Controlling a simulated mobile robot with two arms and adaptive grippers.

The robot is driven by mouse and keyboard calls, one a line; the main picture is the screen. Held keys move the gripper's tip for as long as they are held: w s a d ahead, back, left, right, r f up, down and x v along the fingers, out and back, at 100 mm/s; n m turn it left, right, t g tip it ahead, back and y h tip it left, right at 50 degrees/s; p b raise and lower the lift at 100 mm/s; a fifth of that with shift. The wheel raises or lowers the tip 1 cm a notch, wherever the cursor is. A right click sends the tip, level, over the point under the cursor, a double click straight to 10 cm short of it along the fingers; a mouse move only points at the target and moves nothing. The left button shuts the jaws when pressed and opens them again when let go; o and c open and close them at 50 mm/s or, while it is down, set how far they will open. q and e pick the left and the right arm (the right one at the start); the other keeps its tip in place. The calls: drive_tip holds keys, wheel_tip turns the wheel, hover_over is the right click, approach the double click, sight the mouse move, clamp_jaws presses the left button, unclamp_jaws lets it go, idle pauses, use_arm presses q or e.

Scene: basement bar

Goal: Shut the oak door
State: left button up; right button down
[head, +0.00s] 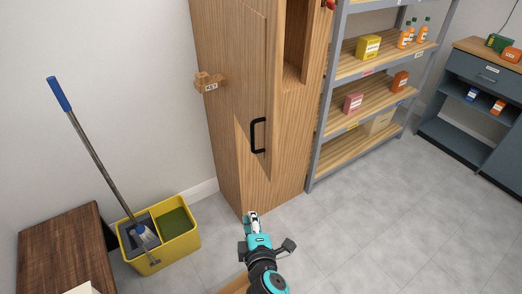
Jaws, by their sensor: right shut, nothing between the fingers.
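The tall oak cabinet (283,172) stands against the wall in the middle of the head view. Its oak door (244,62) appears partly open, with a dark gap and part of the inside showing to its right. A black bar handle (254,135) sits near the door's right edge. The cabinet's top is out of view. My right gripper (253,217) is shut and empty, low in front of the cabinet's base and well below the handle. It looks apart from the door. My left gripper is not in view.
A yellow mop bucket (183,243) with a blue-handled mop and a dark wooden surface (62,257) are at the left. A grey metal shelf (362,67) stands right of the cabinet, a dark workbench (470,125) farther right. The grey floor at the right is clear.

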wheel_tip(320, 180, up, 15)
drive_tip(key=t, duration=0.4)
drive_tip(key=w+d+p, duration=0.3)
drive_tip(key=w+p, duration=0.1)
drive_tip(key=w, duration=0.7)
drive_tip(key=shift+f+n+h+p, duration=0.2)
drive_tip(key=shift+n+h+p, duration=0.1)
drive_tip(key=shift+n, duration=0.1)
drive_tip(key=shift+d, duration=0.1)
